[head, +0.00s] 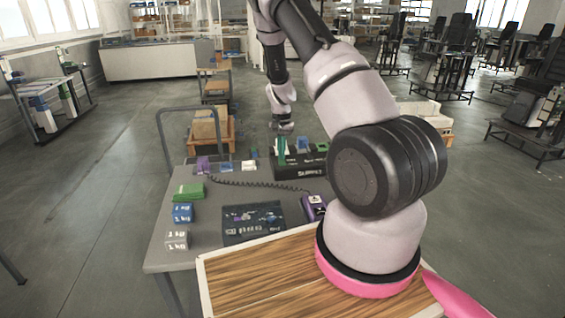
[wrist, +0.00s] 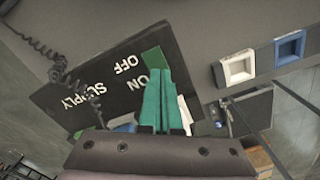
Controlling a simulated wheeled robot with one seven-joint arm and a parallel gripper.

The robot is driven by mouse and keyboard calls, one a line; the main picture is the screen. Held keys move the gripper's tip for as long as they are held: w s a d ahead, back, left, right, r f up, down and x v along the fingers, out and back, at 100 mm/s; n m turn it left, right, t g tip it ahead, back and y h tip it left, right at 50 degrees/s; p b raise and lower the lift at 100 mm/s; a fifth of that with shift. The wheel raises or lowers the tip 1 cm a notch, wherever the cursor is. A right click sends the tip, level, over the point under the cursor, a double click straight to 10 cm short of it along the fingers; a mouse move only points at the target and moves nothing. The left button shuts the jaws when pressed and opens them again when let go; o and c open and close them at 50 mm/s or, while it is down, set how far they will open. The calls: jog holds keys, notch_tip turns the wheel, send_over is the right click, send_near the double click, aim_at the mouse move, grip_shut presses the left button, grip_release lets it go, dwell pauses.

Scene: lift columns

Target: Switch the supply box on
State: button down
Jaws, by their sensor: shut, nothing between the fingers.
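The supply box (head: 301,172) is a black box with white lettering at the far right of the grey table. In the wrist view the supply box (wrist: 75,85) shows the words SUPPLY, OFF and ON, upside down. My gripper (head: 281,155) points down at the box's left part. In the wrist view my gripper (wrist: 162,85) has its teal fingers together and empty, in front of the box near ON. A green patch (wrist: 153,58) shows beyond the fingertips. A white part (wrist: 185,112) shows beside them. The switch's position and any contact with it are hidden by the fingers.
A coiled cord (head: 255,184) runs across the table to a purple device (head: 314,206). White (wrist: 237,67) and blue (wrist: 289,47) sockets lie beside the box.

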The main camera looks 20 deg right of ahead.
jog(key=shift+f, duration=0.25)
jog(key=shift+r, duration=3.55)
